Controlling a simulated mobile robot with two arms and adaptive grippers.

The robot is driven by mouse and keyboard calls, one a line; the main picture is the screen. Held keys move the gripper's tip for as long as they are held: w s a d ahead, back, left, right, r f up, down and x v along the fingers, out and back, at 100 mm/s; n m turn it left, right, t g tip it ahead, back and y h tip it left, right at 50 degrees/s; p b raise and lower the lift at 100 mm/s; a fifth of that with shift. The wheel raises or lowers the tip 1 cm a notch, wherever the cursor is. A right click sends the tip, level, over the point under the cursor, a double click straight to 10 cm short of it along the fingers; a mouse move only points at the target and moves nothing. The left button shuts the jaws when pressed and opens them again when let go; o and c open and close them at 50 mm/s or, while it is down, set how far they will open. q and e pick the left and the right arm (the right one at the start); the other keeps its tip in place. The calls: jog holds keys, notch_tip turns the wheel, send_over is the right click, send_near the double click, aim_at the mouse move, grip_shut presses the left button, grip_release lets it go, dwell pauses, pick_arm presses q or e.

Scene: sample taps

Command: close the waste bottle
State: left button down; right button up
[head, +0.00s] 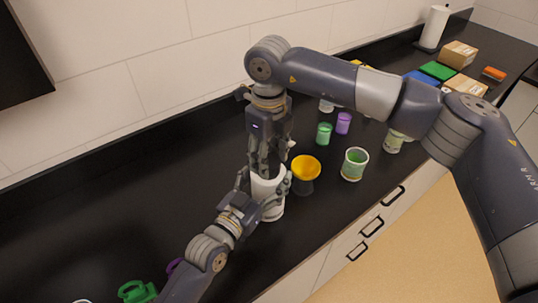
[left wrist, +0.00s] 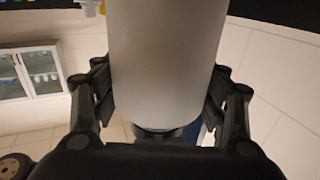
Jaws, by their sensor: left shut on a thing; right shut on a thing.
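The white waste bottle (head: 271,211) stands upright on the black counter, near the middle of the head view. My left gripper (head: 266,187) reaches in from the lower left and is shut around its body. In the left wrist view the pale bottle body (left wrist: 166,60) fills the space between the two fingers (left wrist: 160,100). My right gripper (head: 264,168) points straight down at the bottle's top and is shut there on what appears to be the cap. The fingers hide most of the cap, and I cannot tell how it is seated.
A yellow funnel-like cup (head: 306,168) on a dark base stands close to the bottle's right. A green-and-white cup (head: 354,164), a green cup (head: 324,134) and a purple cup (head: 343,123) stand beyond. Green items (head: 137,292) lie at lower left.

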jog(key=m, duration=1.2)
jog(key=shift+a+m, duration=0.1)
jog(key=shift+m, duration=0.3)
jog(key=m, duration=0.7)
jog(key=shift+m, duration=0.4)
jog(key=m, duration=1)
jog(key=shift+m, duration=0.4)
